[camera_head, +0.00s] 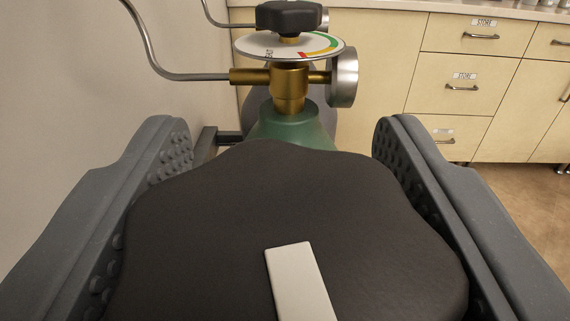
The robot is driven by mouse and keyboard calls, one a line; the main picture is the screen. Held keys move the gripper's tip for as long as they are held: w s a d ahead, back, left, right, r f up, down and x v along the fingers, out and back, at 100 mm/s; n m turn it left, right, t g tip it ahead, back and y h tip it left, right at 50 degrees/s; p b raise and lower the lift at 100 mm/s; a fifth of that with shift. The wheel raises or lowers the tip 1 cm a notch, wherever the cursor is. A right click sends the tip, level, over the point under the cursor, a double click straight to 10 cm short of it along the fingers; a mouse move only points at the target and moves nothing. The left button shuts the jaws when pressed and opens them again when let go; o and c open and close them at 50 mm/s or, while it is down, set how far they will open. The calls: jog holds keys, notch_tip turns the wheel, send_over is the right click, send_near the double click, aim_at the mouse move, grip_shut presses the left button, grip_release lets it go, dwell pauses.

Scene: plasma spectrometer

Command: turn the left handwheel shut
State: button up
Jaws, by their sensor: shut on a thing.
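A large black lobed handwheel (230,215) fills the bottom middle of the view, close to the camera. A pale bar (298,280) lies on its top as a pointer mark. My gripper (280,145) has one ridged grey finger on each side of this handwheel and is shut on it. The dial and valve under this wheel are hidden by it. A second black handwheel (289,17) stands farther back, above a white round dial (262,46) with green and red arcs. The frame does not show which one is the left handwheel.
Behind the held wheel are a green cylinder top (292,129), a brass valve body (290,83), a round metal gauge (344,77) and a bent pipe (145,40). A pale wall (60,80) is at left. Cream drawers (462,82) stand back right, with open brown floor before them.

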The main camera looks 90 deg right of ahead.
jog(key=o, duration=1)
jog(key=shift+s, duration=0.1)
jog(key=a, duration=1.3)
jog(key=shift+s+a, duration=0.3)
jog(key=shift+s, duration=0.1)
